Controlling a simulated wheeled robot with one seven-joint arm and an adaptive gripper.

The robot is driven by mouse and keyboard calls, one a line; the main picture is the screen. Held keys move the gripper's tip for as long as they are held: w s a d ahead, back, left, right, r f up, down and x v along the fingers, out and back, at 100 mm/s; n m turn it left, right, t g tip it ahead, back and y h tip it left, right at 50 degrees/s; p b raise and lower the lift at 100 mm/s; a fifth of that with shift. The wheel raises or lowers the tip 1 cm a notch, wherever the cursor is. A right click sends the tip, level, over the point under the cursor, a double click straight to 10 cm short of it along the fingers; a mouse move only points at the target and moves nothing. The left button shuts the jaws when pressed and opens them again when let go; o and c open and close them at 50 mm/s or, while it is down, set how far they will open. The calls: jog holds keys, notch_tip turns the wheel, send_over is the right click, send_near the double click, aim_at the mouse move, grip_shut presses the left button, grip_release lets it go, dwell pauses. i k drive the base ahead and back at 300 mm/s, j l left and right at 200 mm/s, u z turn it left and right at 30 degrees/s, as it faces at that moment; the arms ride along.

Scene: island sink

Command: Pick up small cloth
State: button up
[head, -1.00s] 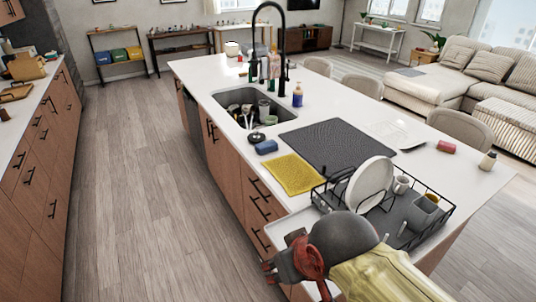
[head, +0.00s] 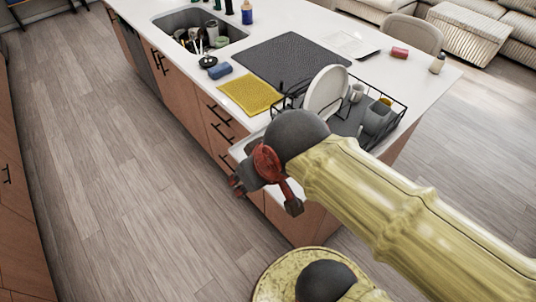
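The small cloth (head: 251,94) is yellow and textured. It lies flat on the white island counter, at the edge nearest the cabinet fronts, left of the dish rack. My gripper (head: 238,187) is partly hidden behind my dark wrist and its red part. It is in front of the island's drawers, below and nearer than the cloth, and apart from it. Its fingers are too small and covered to tell whether they are open or shut. The cloth is fully in view.
A dark drying mat (head: 292,60) lies beside the cloth. A blue sponge (head: 219,71) is near the sink (head: 178,22), which holds several items. A black wire dish rack (head: 396,122) holds a white plate (head: 326,92) and cups. The wooden floor (head: 110,190) on the left is clear.

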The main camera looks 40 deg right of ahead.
aim_at(219, 70)
jog(key=i+j, duration=0.1)
jog(key=j, duration=0.2)
jog(key=i+j+z, duration=0.1)
jog(key=j, duration=0.2)
jog(key=i+j+z, duration=0.25)
jog(key=i+j, duration=0.25)
jog(key=i, duration=0.25)
jog(key=i+j+z, duration=0.25)
jog(key=i+j, duration=0.45)
jog(key=i+l+z, duration=0.15)
jog(key=i, duration=0.3)
jog(key=i+l+z, duration=0.1)
jog(key=i+l, duration=0.25)
jog(key=i, duration=0.15)
